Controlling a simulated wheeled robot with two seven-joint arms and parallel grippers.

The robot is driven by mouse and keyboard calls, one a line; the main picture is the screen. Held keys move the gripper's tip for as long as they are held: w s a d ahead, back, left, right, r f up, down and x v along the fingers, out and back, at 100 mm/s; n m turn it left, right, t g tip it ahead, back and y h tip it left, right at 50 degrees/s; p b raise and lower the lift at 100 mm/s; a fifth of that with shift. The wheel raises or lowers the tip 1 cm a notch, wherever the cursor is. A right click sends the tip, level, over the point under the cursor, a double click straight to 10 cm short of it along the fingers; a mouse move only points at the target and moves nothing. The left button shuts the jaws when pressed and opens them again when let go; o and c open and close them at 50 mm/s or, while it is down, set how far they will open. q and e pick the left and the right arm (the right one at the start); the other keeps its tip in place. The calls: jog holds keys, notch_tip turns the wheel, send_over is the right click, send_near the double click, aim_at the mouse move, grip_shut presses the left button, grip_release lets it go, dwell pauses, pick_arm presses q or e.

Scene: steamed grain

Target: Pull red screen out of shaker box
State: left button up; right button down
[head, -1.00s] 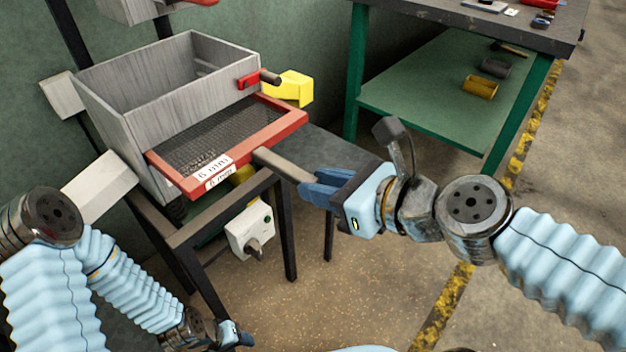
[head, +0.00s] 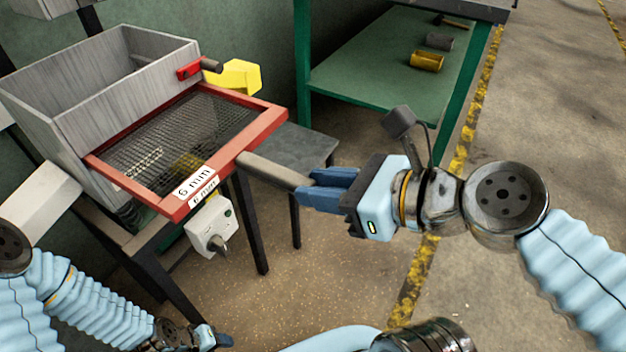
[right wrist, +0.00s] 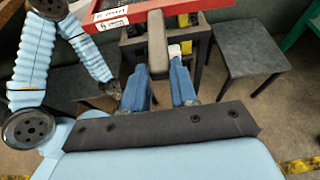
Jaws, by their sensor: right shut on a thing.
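The red-framed screen (head: 240,147) with dark mesh and a "6 mm" label sticks well out of the front of the grey shaker box (head: 100,90); its rear part is inside the box. A grey handle (head: 268,170) extends from its front edge. My right gripper (head: 312,190) is shut on this handle. In the right wrist view the blue fingers (right wrist: 160,92) flank the handle (right wrist: 157,45), with the red frame (right wrist: 125,12) ahead. My left gripper (head: 217,339) is low at the bottom left, away from the screen; its fingers are too small to read.
A dark stand holds the box, with a white switch box (head: 210,228) beneath. A yellow part (head: 240,76) and red clamp (head: 189,70) sit at the box's right side. A dark stool (head: 290,147) stands behind; a green workbench (head: 375,85) is at the back right. Floor is clear to the right.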

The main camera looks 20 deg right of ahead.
jog(key=shift+r, duration=0.1)
jog(key=s+d, duration=0.4)
jog(key=s, duration=0.2)
jog(key=shift+s+d, duration=0.25)
jog(key=shift+d, duration=0.15)
dwell(0.4)
jog(key=shift+s+d, duration=0.6)
jog(key=shift+s, duration=0.2)
jog(key=shift+s+d, duration=0.55)
jog(key=shift+s, duration=0.25)
